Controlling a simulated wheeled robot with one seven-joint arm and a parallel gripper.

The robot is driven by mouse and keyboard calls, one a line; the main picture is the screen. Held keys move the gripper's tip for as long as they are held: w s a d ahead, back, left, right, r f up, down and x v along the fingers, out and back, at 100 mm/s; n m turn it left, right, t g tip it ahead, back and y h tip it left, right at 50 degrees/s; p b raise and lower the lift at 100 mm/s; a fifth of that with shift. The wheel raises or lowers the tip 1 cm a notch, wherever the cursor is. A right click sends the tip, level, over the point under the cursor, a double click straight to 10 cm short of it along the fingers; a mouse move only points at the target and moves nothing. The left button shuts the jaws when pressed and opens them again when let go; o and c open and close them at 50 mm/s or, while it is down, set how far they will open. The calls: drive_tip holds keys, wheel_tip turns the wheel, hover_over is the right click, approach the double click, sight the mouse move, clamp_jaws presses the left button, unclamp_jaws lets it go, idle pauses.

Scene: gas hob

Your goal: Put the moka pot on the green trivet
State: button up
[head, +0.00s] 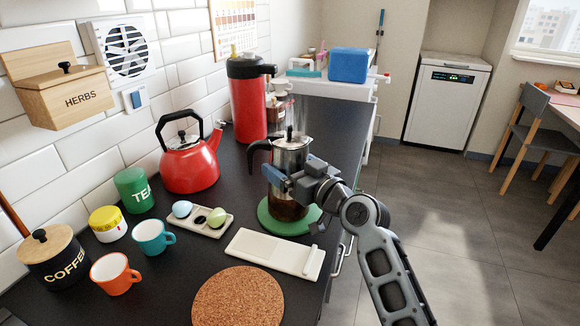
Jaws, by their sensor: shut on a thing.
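The moka pot (291,155) has a silver upper body, a dark handle on its left and a dark brown lower part. It is upright in the head view. My gripper (283,180) is shut on its middle, coming from the right, and hides part of its body. The round green trivet (268,224) lies on the dark counter near its right edge. The pot's base overlaps the trivet in the picture, with green rim showing around it. I cannot tell whether the base touches the trivet.
A cream spoon rest (270,252) and a cork mat (238,300) lie in front of the trivet. An egg tray (200,223) is to the left. A red kettle (190,164) and a red flask (247,100) stand behind. Orange (116,273) and teal (153,237) mugs stand at left.

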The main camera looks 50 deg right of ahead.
drive_tip(key=o, duration=1.5)
drive_tip(key=shift+s, duration=0.1)
drive_tip(key=s+a+b, duration=0.2)
drive_tip(key=s, duration=0.9)
drive_tip(key=shift+s+a, duration=0.15)
drive_tip(key=shift+s, duration=0.15)
drive_tip(key=shift+m+g, duration=0.4)
drive_tip(key=shift+g, duration=0.3)
drive_tip(key=s+a+f, duration=0.1)
drive_tip(key=a+f, duration=0.1)
drive_tip(key=s+a+f, duration=0.2)
drive_tip(key=a+f, duration=0.1)
drive_tip(key=shift+s+a+f, duration=0.25)
drive_tip(key=shift+a+f, duration=0.05)
drive_tip(key=s+a+n+y, duration=0.1)
drive_tip(key=s+a+n, duration=0.1)
drive_tip(key=s+a, duration=0.5)
drive_tip(key=s+a+f+n+g+y, duration=0.1)
drive_tip(key=s+a+y, duration=0.1)
drive_tip(key=s+a, duration=0.6)
drive_tip(key=s, duration=0.7)
drive_tip(key=shift+f+n, duration=0.25)
drive_tip(key=shift+n, duration=0.15)
